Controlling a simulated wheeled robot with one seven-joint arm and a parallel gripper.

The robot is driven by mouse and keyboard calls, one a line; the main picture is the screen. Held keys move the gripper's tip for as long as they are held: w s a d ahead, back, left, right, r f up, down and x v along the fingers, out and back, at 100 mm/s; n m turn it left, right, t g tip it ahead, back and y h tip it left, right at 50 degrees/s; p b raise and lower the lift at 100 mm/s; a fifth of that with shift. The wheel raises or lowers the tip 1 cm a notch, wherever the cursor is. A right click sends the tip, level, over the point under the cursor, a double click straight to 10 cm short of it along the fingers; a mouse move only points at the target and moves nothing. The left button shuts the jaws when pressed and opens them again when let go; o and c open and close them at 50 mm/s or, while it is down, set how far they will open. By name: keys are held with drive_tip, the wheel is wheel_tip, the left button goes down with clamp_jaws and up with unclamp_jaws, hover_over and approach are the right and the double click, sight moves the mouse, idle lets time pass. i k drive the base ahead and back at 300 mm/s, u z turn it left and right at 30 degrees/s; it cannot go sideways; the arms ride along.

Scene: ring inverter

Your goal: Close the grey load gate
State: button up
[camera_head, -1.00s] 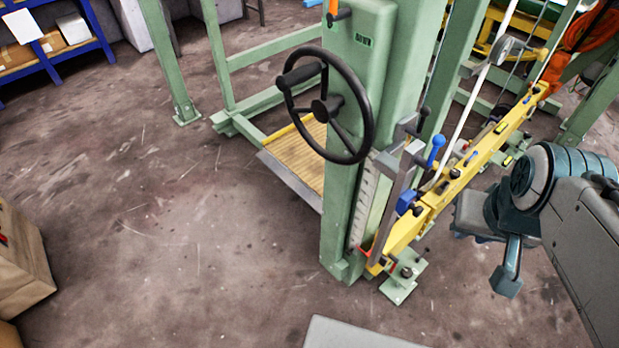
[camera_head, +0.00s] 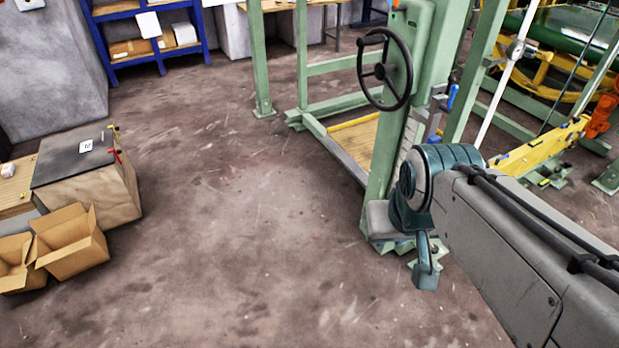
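The green machine post (camera_head: 422,60) with a black handwheel (camera_head: 384,70) stands right of centre. A blue-handled grey latch part (camera_head: 437,108) shows on the post's right side. I cannot tell for certain which part is the grey load gate; my arm hides the lower area beside the post. A yellow beam (camera_head: 540,150) runs to the right behind my arm. My gripper (camera_head: 425,274) is at the end of my grey and teal arm, in front of the post's foot. It appears to touch nothing, and its fingers are not clear.
A cabinet (camera_head: 95,190) and open cardboard boxes (camera_head: 70,245) stand at the left. A blue shelf (camera_head: 128,50) is at the back. A low wooden platform (camera_head: 358,142) lies within the green frame. The floor at centre is clear.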

sight(346, 161)
drive_tip(key=u, duration=0.5)
drive_tip(key=i, duration=0.9)
drive_tip(key=u, duration=0.55)
drive_tip(key=i, duration=1.55)
drive_tip(key=z, duration=0.8)
drive_tip(key=i, duration=0.9)
drive_tip(key=z, duration=1.4)
drive_tip(key=i, duration=0.45)
drive_tip(key=z, duration=0.35)
